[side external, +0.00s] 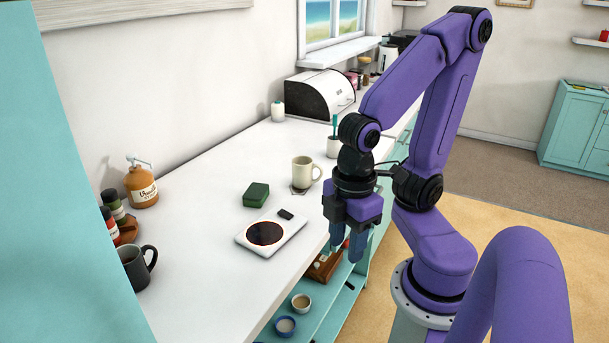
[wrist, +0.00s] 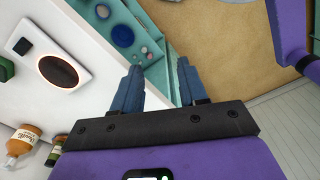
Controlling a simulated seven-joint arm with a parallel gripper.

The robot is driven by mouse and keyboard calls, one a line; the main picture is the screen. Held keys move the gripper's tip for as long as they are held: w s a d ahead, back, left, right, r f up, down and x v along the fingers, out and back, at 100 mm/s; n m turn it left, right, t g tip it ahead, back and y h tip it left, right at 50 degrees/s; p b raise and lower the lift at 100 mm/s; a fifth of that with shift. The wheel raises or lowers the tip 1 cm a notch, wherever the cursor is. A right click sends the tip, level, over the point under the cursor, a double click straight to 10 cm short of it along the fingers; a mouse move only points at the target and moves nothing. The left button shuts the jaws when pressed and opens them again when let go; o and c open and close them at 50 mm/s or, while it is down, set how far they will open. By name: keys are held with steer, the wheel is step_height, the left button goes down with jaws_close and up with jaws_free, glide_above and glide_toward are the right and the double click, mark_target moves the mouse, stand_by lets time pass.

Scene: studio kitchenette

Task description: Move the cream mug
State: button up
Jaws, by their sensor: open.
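The cream mug (side external: 303,171) stands upright on a dark-edged coaster (side external: 300,191) on the white counter, its handle toward the right. It is not in the wrist view. My gripper (side external: 346,252) points down just off the counter's front edge, to the right of and nearer the camera than the mug, and is not touching it. In the wrist view my gripper (wrist: 155,88) has its two blue fingers apart with nothing between them, above the shelf edge and floor.
A hotplate (side external: 265,234) and a green box (side external: 256,195) lie near the mug. A cup with a green item (side external: 333,147) stands behind it. A dark mug (side external: 137,266) and orange bottle (side external: 141,186) are at left. Open shelves below hold bowls (side external: 285,326).

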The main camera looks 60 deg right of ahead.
stand_by(0.3)
steer(key=c, duration=0.4)
steer(key=shift+w+f, duration=0.1)
steer(key=shift+w, duration=0.25)
jaws_close()
steer(key=n+h, duration=0.5)
steer(key=h, duration=1.3)
glide_toward(297, 167)
steer(key=shift+g, duration=0.4)
steer(key=d, duration=0.6)
steer(key=shift+d+f, duration=0.15)
steer(key=shift+d, duration=0.25)
